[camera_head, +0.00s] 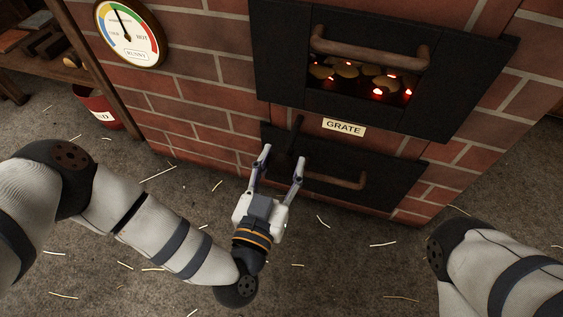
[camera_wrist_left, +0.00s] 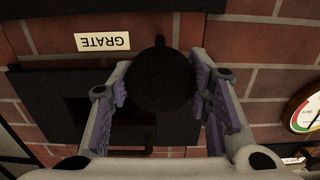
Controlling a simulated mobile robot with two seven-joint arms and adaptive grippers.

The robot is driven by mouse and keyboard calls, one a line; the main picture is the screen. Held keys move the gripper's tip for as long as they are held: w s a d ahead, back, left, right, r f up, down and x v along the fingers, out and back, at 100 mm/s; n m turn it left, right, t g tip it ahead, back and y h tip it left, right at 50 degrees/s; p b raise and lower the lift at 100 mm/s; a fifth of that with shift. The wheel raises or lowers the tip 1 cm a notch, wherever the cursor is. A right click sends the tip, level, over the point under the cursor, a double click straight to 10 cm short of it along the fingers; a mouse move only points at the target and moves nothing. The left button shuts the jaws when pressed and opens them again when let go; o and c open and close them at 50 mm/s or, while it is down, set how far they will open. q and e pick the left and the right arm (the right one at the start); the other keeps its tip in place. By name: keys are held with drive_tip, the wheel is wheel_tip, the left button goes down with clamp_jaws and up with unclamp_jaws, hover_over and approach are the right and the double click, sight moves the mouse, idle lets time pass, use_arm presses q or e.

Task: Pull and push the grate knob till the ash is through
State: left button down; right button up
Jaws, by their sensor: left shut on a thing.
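The grate knob (camera_head: 285,163) is a dark, round knob at the front of the brick stove, left of the GRATE label (camera_head: 344,127). My left gripper (camera_head: 283,154) is shut on it, one finger on each side. In the left wrist view the black knob (camera_wrist_left: 163,82) sits between the purple finger pads. Through the opening above, lumps and glowing red embers (camera_head: 378,91) show in the firebox. Ash cannot be told apart there. My right gripper is out of view; only part of that arm shows at the lower right.
A bar handle (camera_head: 370,48) crosses the firebox opening. A lower black door (camera_head: 395,180) has a copper-coloured handle (camera_head: 335,181) just right of my left gripper. A dial gauge (camera_head: 129,33) hangs on the bricks. A red bucket (camera_head: 93,106) stands left. The straw-strewn floor is otherwise open.

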sight(291, 140)
use_arm(q)
drive_tip(key=x, duration=0.6)
drive_tip(key=shift+f+p, duration=0.1)
drive_tip(key=shift+p, duration=0.25)
drive_tip(key=shift+w, duration=0.4)
drive_tip(key=c, duration=0.8)
unclamp_jaws()
drive_tip(key=shift+w+d, duration=0.1)
drive_tip(key=v, duration=1.2)
